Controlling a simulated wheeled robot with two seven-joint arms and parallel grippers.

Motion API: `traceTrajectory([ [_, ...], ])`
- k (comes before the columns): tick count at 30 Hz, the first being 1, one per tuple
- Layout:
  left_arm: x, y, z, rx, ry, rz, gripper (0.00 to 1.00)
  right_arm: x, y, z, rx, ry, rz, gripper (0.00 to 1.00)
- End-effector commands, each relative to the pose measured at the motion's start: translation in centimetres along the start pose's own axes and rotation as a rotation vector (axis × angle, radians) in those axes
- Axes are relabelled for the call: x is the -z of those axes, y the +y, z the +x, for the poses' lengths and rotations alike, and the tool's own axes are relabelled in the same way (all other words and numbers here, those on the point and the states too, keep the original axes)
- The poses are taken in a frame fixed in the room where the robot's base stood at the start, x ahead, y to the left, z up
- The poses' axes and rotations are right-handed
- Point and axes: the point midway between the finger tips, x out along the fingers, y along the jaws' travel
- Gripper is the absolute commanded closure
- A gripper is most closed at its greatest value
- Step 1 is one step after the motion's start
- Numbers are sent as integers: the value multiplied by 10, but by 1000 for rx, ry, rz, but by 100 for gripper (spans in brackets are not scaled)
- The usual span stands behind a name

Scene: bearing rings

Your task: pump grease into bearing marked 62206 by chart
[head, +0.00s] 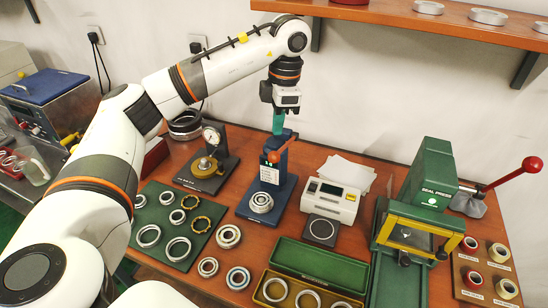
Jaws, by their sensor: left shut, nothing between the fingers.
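The blue grease pump (282,187) stands mid-table, with an orange lever (274,156) near its top and a white printed card (268,175) on its front. The card's text is too small to read. A bearing (261,202) lies flat on the pump's base, in front of the post; no marking on it is legible. My left gripper (278,128) points down just above and behind the pump's top, its green fingers shut and empty. I cannot tell whether the fingers touch the pump. My right gripper is out of view.
A dial gauge stand (211,140) is left of the pump and a white scale (330,202) right of it. A green mat (165,215) with rings, loose bearings (229,236), a green bin (320,265) and a green seal press (428,180) crowd the table.

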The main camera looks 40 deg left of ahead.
Motion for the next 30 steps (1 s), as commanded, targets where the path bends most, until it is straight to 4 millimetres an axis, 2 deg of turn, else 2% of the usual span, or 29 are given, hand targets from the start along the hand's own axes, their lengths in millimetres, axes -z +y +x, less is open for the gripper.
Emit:
traceTrajectory([
  [15, 0, 0, 62, -1, -1, -1, 100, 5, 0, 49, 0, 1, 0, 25],
  [30, 0, 0, 67, -1, -1, -1, 100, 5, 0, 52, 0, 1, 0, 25],
])
